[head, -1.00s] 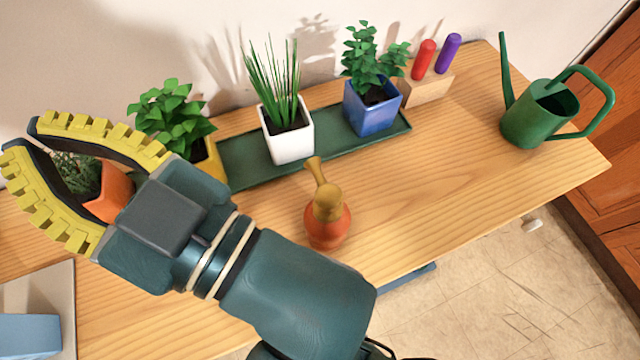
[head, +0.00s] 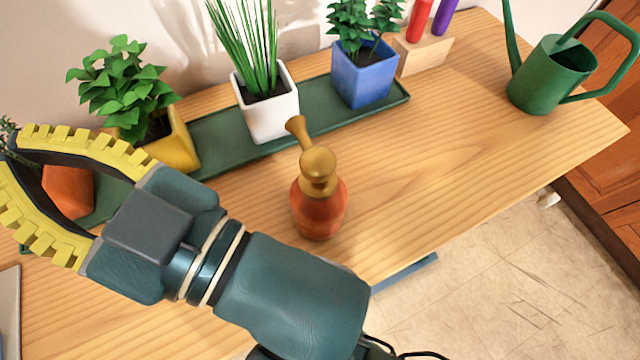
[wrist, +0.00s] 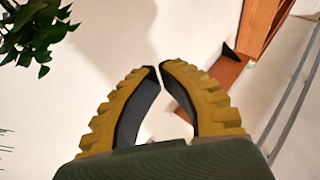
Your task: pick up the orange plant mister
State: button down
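The orange plant mister (head: 319,208) stands upright on the wooden table in the head view, with a brass-coloured pump top and a spout pointing up and left. My gripper (head: 6,148) is at the left of the head view, well away from the mister and pointing away from it. Its yellow ribbed fingers curve in so that their tips nearly meet, with nothing between them. The wrist view also shows the gripper (wrist: 159,66) empty against a pale wall. The mister is not in the wrist view.
Behind the mister a green tray (head: 326,112) holds potted plants in yellow (head: 178,146), white (head: 268,117) and blue (head: 362,84) pots. An orange pot (head: 68,190) is partly behind my gripper. A green watering can (head: 545,80) stands right. The table right of the mister is clear.

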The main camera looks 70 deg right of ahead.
jog(key=shift+c, duration=0.6)
grip_release()
